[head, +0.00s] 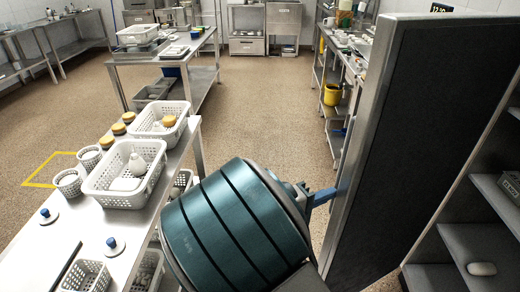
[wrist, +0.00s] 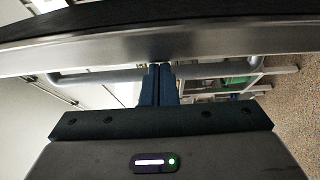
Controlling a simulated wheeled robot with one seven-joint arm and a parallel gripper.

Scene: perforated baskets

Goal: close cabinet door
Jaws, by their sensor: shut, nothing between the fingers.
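The cabinet door (head: 400,140) stands wide open at the right, a tall dark panel with a steel edge. The open cabinet (head: 445,240) with grey shelves is to its right. My gripper (head: 340,188) is shut and empty, its blue fingers at the door's left steel edge. In the wrist view the shut fingers (wrist: 158,68) point at the door's steel edge (wrist: 150,48), which crosses the top. A grey bar like a handle (wrist: 95,76) runs along the door beside the fingers. I cannot tell whether the fingertips touch the door.
A steel table (head: 40,245) with white perforated baskets (head: 125,172) stands left of my arm. A stone-like item (head: 481,268) lies on a lower cabinet shelf. Another steel table (head: 322,85) runs behind the door. The speckled floor between the tables is clear.

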